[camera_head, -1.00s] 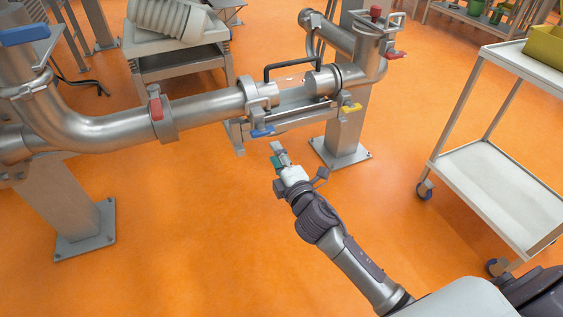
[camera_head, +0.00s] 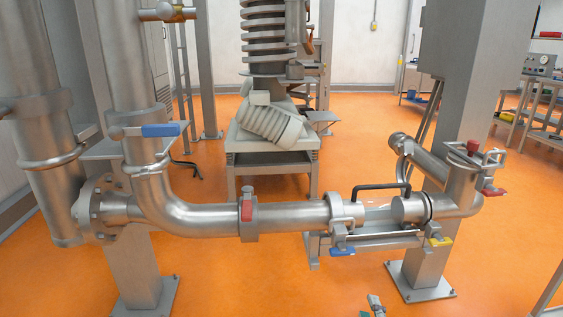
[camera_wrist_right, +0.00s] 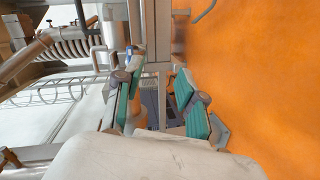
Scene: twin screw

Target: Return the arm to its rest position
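My right gripper (camera_head: 374,306) shows only as a small tip at the bottom edge of the head view, below the pipe assembly. The rest of that arm is out of that view. In the right wrist view the right gripper (camera_wrist_right: 160,70) has its two teal-padded fingers spread apart, with nothing held between them. My left gripper is in neither view.
A steel pipe (camera_head: 200,218) runs across the middle to a fitting with a blue lever (camera_head: 342,252) and a yellow lever (camera_head: 440,242). A support post (camera_head: 428,265) stands at the right. Orange floor (camera_head: 230,285) is clear in front.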

